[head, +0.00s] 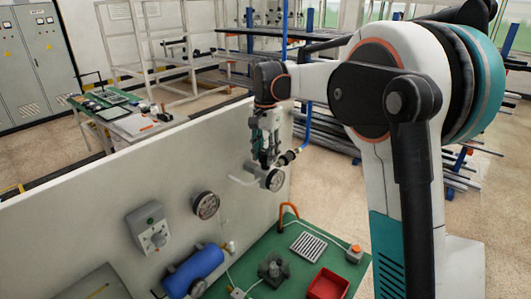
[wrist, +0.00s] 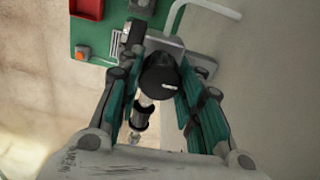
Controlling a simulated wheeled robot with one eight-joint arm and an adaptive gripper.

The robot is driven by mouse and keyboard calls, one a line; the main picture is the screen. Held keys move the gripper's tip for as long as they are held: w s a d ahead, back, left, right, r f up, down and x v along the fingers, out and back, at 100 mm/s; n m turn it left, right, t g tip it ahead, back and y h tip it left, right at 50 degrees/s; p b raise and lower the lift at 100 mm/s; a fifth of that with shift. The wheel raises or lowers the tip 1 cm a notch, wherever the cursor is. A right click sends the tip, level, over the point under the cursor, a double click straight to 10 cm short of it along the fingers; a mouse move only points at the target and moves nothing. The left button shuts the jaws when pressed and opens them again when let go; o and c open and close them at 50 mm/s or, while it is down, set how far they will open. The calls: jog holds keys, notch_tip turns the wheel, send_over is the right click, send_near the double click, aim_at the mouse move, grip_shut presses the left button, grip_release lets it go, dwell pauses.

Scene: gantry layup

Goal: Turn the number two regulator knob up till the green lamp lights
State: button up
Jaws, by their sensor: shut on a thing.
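My gripper (head: 268,158) reaches down along the cream panel (head: 100,195). In the wrist view its two teal-padded fingers (wrist: 160,82) are shut on a black round knob (wrist: 160,72) with a short white mark on its face. The knob sits on a grey regulator body (wrist: 195,62), and a round gauge (head: 273,179) shows just below the gripper in the head view. The knob is hidden there by the fingers. No number is readable. A grey box (head: 150,228) on the panel has a small dark green spot; I cannot tell if it is a lamp or lit.
A blue cylinder (head: 195,268) and another gauge (head: 206,205) are mounted on the panel to the left. Below, a green bench top (head: 255,250) holds a red tray (head: 327,284), a slatted white part (head: 308,244) and an orange-topped box (head: 355,254). A pale pipe runs beside the regulator.

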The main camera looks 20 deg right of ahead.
aim_at(265, 151)
jog(key=o, duration=1.1)
jog(key=shift+r, duration=0.1)
notch_tip(265, 151, up, 12)
jog(key=shift+f, duration=0.1)
jog(key=s+f+n+t+b, duration=0.2)
jog(key=s+f+b, duration=0.5)
jog(key=s+f, duration=0.4)
jog(key=s+f+n+t+b, duration=0.2)
jog(key=s+f+n+b, duration=0.2)
jog(key=s+f+b, duration=0.4)
jog(key=s+f+n+t+b, duration=0.3)
jog(key=s+f+b, duration=0.5)
jog(key=s+f, duration=0.6)
jog(key=shift+s+f+n, duration=0.2)
jog(key=shift+f+n, duration=0.1)
jog(key=shift+f, duration=0.65)
jog(key=shift+s+f+n, duration=0.2)
jog(key=shift+f+n, duration=0.1)
jog(key=shift+f, duration=0.6)
